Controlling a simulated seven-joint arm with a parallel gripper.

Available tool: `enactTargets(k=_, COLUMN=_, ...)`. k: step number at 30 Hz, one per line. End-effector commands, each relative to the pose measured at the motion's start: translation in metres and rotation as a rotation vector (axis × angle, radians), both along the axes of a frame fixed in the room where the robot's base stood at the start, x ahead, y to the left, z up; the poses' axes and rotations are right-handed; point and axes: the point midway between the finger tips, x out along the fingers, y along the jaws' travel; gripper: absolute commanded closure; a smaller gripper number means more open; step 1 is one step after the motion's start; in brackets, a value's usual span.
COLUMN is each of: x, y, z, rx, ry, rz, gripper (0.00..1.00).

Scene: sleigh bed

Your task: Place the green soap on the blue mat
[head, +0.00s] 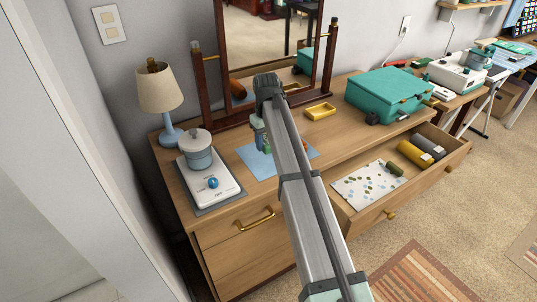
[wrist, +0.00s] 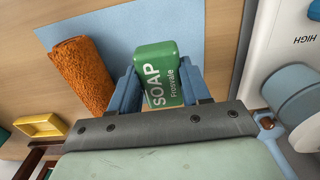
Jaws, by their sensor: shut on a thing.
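The green soap (wrist: 154,72), a block with white "SOAP" lettering, is between the two blue fingers of my gripper (wrist: 157,82) in the wrist view. The fingers are shut on its sides. The blue mat (wrist: 205,38) lies behind the soap in that view; I cannot tell whether the soap touches it. In the head view the mat (head: 253,163) lies on the dresser top, with my arm hiding part of it and most of my gripper. A rust-orange rolled cloth (wrist: 82,75) lies on the mat, left of the soap in the wrist view.
A white scale (head: 217,188) with a lidded pot (head: 199,157) stands left of the mat, near a lamp (head: 159,95). A yellow dish (head: 320,111) and teal case (head: 385,95) are to the right. A mirror (head: 270,45) stands behind. An open drawer (head: 430,175) juts out in front.

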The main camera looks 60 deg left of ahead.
Motion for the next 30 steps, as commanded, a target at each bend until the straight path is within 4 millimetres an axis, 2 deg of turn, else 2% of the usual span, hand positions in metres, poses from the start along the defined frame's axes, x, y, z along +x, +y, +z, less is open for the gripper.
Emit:
enactTargets(k=3, x=0.000, y=-0.001, z=-0.019, rx=-0.001, ry=0.000, rz=0.000, gripper=0.85)
enactTargets(k=8, x=0.000, y=0.000, z=-0.029, rx=0.000, ry=0.000, rz=0.000, gripper=0.85)
enactTargets(k=16, x=0.000, y=-0.001, z=-0.059, rx=0.000, ry=0.000, rz=0.000, gripper=0.85)
enactTargets(k=29, x=0.001, y=0.000, z=-0.065, rx=0.001, ry=0.000, rz=0.000, gripper=0.85)
enactTargets(k=30, x=0.001, y=0.000, z=-0.064, rx=0.001, ry=0.000, rz=0.000, gripper=0.50)
